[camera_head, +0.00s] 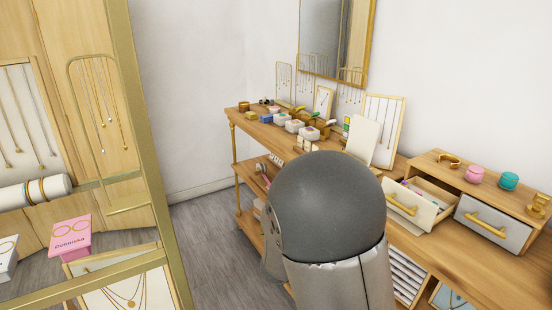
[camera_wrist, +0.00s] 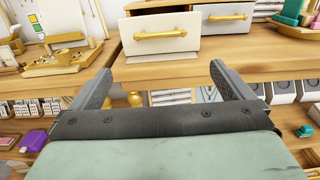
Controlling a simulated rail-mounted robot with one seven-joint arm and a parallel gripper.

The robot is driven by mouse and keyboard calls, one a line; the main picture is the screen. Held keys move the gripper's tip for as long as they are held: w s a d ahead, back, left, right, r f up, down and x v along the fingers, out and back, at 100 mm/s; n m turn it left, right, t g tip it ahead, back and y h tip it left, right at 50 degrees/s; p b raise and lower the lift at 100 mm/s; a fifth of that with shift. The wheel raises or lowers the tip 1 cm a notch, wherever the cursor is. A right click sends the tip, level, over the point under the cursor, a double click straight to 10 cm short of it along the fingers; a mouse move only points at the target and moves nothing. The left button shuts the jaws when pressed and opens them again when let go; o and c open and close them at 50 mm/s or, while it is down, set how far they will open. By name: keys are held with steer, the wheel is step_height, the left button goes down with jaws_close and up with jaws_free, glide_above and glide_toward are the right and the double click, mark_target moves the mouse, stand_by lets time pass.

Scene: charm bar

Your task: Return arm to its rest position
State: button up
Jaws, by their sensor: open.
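My gripper (camera_wrist: 163,88) shows in the wrist view with its two dark fingers spread wide apart and nothing between them. It faces the front edge of the wooden table (camera_wrist: 185,72), below a drawer unit with white fronts and gold handles. One drawer (camera_wrist: 160,34) is centred ahead of the gripper, apart from the fingers. In the head view my grey arm fills the lower middle and hides part of the table; the gripper itself is out of sight there.
In the head view the open drawer (camera_head: 411,207) juts out beside a closed drawer (camera_head: 490,226). Small boxes (camera_head: 294,126) and display boards (camera_head: 383,128) crowd the table. A gold-framed jewellery case (camera_head: 140,120) stands at left. Grey floor (camera_head: 205,240) lies clear between.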

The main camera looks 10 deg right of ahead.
steer(key=s+a+f+m+g+y, duration=0.1)
steer(key=s+f+m+g+y, duration=0.1)
steer(key=s+m+g+y, duration=0.35)
steer(key=s+a+f+m+g+y, duration=0.1)
steer(key=s+f+m+g+y, duration=0.15)
steer(key=s+m, duration=0.6)
steer(key=s+a+m+t+y, duration=0.1)
steer(key=s+a+m+y, duration=0.2)
steer(key=a, duration=0.3)
steer(key=s+a+m+t+y, duration=0.1)
steer(key=s+a+m+y, duration=0.2)
steer(key=a+y, duration=0.3)
steer(key=shift+s+a+f+m, duration=0.25)
steer(key=shift+a+f+m, duration=0.1)
steer(key=shift+a+m, duration=0.35)
